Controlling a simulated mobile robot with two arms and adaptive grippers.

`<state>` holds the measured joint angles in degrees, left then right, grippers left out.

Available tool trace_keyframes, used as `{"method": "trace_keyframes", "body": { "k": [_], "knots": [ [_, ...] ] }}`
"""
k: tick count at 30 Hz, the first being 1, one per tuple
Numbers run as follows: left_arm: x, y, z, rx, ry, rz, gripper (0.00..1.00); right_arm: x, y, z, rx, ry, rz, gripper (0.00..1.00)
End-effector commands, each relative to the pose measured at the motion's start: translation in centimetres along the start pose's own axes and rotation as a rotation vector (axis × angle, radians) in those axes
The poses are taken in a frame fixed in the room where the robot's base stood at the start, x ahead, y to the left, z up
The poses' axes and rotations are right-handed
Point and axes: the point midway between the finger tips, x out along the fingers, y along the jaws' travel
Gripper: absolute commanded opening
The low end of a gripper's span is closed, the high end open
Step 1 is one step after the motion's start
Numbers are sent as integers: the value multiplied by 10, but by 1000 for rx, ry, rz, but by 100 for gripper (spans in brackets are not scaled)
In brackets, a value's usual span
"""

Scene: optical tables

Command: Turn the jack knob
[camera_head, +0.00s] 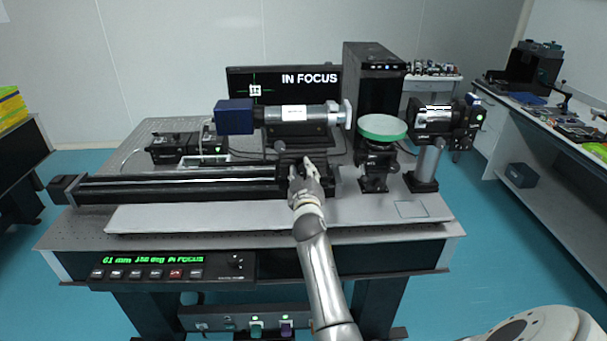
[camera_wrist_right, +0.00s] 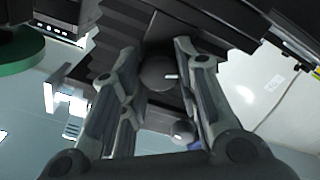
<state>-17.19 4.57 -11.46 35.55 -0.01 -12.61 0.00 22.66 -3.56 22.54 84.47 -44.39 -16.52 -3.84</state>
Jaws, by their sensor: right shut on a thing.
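My right gripper (camera_head: 307,165) reaches over the front of the optical table to the dark stage below the cylindrical optic. In the right wrist view, its two fingers (camera_wrist_right: 158,68) stand on either side of a dark round jack knob (camera_wrist_right: 156,74) with a small white mark. The gripper is shut on this knob. Behind it is a black ribbed jack body (camera_wrist_right: 125,38). In the head view my gripper hides the knob. A second, smaller round knob (camera_wrist_right: 183,131) shows lower between the fingers. My left gripper is not in view.
A long black rail (camera_head: 180,188) runs left of my gripper. The silver-and-blue cylinder (camera_head: 293,113) lies above it.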

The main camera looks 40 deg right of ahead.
Motion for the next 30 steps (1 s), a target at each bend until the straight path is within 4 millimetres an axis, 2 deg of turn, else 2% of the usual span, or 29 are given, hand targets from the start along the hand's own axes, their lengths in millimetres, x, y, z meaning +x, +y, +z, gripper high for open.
{"method": "trace_keyframes", "body": {
  "k": [1,2,7,19,30],
  "knots": [
    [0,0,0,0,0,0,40,0,-1,0,0,-1,-1,6],
    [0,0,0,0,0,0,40,0,-1,0,0,-1,-1,31],
    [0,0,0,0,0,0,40,0,-1,0,-1,-1,-1,51],
    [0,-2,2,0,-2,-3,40,-6,-1,0,-1,0,-1,51],
    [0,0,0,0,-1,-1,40,-57,-1,1,-1,-1,-2,51]
  ]
}}
